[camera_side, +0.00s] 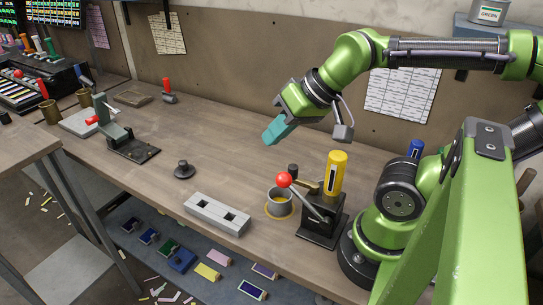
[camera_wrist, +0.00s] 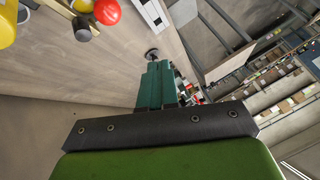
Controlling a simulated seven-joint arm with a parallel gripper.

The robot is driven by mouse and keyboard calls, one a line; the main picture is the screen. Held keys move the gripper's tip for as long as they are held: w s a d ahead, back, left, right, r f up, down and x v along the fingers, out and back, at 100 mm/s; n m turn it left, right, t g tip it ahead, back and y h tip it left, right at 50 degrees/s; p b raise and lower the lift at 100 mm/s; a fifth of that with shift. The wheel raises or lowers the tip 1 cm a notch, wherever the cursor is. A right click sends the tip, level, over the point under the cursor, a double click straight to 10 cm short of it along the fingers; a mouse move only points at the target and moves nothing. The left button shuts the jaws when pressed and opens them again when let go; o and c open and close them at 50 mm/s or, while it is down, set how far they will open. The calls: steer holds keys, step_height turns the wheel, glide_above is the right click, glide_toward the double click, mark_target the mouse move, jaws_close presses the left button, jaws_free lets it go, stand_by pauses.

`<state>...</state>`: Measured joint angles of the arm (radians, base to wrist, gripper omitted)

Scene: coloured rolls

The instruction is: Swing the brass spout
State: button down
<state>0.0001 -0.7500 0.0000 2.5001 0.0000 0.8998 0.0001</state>
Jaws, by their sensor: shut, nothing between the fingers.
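A dark dispenser (camera_side: 323,220) stands on the bench just left of my arm's base, with an upright yellow roll (camera_side: 336,173) on top. The brass spout (camera_side: 308,186) juts left from it, with a dark knob (camera_side: 293,170) at its end. A lever with a red ball (camera_side: 284,180) passes in front and partly hides the spout. A grey cup (camera_side: 279,201) stands in a yellow ring below. My gripper (camera_side: 270,138) is shut and empty, in the air up and left of the spout, not touching it. The wrist view shows the shut teal fingers (camera_wrist: 157,72), the red ball (camera_wrist: 106,11) and the knob (camera_wrist: 82,30).
A grey block with two square holes (camera_side: 218,214) lies at the bench's front edge. A small black knob (camera_side: 184,169) stands behind it. A green lever press (camera_side: 125,140) is at left. A blue roll (camera_side: 415,149) stands behind my arm.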

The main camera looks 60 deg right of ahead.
mark_target(293, 167)
steer(key=c, duration=1.8)
jaws_free()
steer(key=shift+o, duration=1.2)
steer(key=shift+d+f, duration=0.1)
steer(key=shift+d, duration=0.1)
steer(key=o, duration=0.5)
steer(key=d, duration=0.1)
steer(key=w+d+m, duration=0.1)
steer(key=w+d+g, duration=0.1)
steer(key=shift+d+f+m+h, duration=0.2)
steer(key=shift+f+m+h, duration=0.05)
steer(key=shift+m+h, duration=0.15)
steer(key=shift+o, duration=0.6)
steer(key=d+m+g, duration=0.3)
steer(key=d, duration=0.3)
steer(key=shift+w+r, duration=0.25)
steer(key=shift+w, duration=0.15)
steer(key=s+d+r+m+g+y, duration=0.1)
steer(key=d+r+m+g+y, duration=0.15)
steer(key=d+m, duration=0.25)
steer(key=shift+m+g+y, duration=0.35)
steer(key=shift+m+g, duration=0.45)
steer(key=shift+g, duration=0.05)
steer(key=x, duration=0.5)
steer(key=s+a+x, duration=0.1)
steer(key=x, duration=0.4)
steer(key=a+r+x, duration=0.1)
steer(key=x, duration=0.4)
steer(key=shift+s+a+f, duration=0.15)
steer(key=shift+f, duration=0.05)
